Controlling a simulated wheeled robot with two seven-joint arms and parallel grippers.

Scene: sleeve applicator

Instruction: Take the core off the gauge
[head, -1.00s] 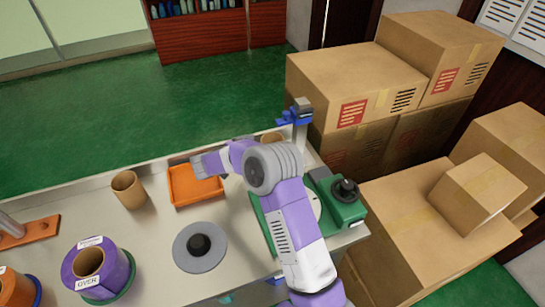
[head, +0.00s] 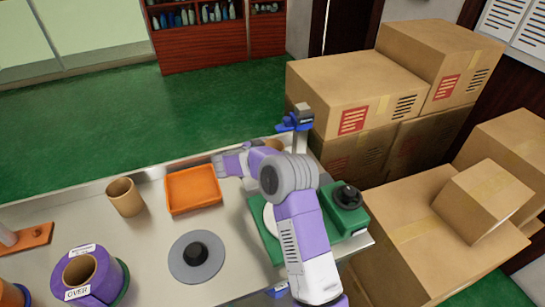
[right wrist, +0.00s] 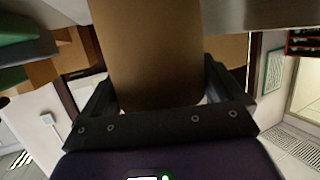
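A brown cardboard core (head: 273,144) is at the back right of the bench, beside the gauge (head: 299,130), a grey post with a blue part near its top. My arm partly hides it in the head view. My right gripper (head: 240,159) has reached in from the left of the core. In the right wrist view a brown core (right wrist: 155,55) stands between the two spread dark fingers. A narrow gap seems to show at its left side; contact at the right cannot be told. My left gripper is not in view.
A grey disc with a black knob (head: 196,254), a purple roll (head: 88,277) and a green device (head: 345,208) are on the bench. Boxes (head: 350,85) are stacked at right.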

